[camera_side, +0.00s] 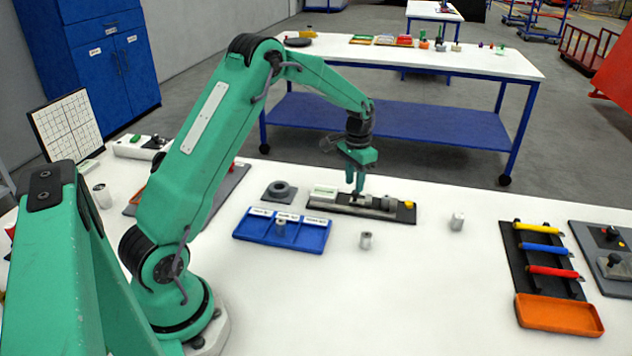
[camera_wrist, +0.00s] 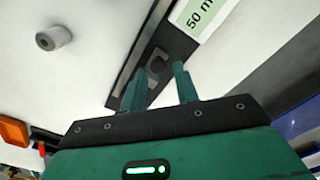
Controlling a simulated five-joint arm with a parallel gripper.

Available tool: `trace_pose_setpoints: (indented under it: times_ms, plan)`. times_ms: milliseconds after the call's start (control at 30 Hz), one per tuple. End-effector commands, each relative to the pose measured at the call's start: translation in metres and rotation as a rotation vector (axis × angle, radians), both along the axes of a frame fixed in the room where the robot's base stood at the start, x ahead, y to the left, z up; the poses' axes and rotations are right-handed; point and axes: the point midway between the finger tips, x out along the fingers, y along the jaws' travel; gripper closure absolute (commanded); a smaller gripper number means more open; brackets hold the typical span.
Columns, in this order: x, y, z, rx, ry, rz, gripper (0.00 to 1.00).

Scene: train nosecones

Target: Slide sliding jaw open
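A dark fixture plate (camera_side: 405,212) lies on the white table in the side view, with grey metal parts (camera_side: 380,204) on it. I take the grey piece below my fingers to be the sliding jaw, but its outline is unclear. In the wrist view a dark block (camera_wrist: 157,66) shows by the fingertips, and I cannot tell whether it is the jaw. My gripper (camera_side: 355,190) points down at the fixture, left of most of the metal parts. In the wrist view its fingers (camera_wrist: 158,76) stand apart. Contact with the jaw cannot be made out.
A label block (camera_side: 323,192), reading "50 m..." in the wrist view (camera_wrist: 203,14), sits at the plate's left end. A blue sorting tray (camera_side: 300,239) is nearby in front. Metal cylinders (camera_side: 365,240) (camera_side: 457,221) stand close. The front middle of the table is clear.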

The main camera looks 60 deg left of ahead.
Motion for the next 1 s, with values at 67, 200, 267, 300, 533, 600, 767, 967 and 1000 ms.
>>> trace_pose_setpoints:
  times_ms: [67, 200, 267, 300, 533, 600, 767, 967, 1000]
  plan:
    - [0.001, 0.001, 0.012, 0.001, -0.004, 0.0, 0.7]
    - [0.0, 0.001, 0.03, 0.001, -0.002, 0.001, 0.7]
    - [0.0, 0.001, 0.037, 0.001, -0.002, 0.001, 0.7]
    - [0.0, 0.001, 0.041, 0.0, -0.001, 0.001, 0.7]
    - [-0.001, 0.001, 0.052, 0.0, 0.0, 0.002, 0.7]
    - [-0.001, 0.001, 0.052, 0.0, 0.001, 0.002, 0.7]
    - [-0.001, 0.001, 0.052, 0.0, 0.001, 0.002, 0.7]
    - [-0.002, -0.001, 0.056, 0.001, -0.005, 0.001, 0.7]
    - [-0.003, -0.003, 0.059, 0.002, -0.007, 0.001, 0.7]
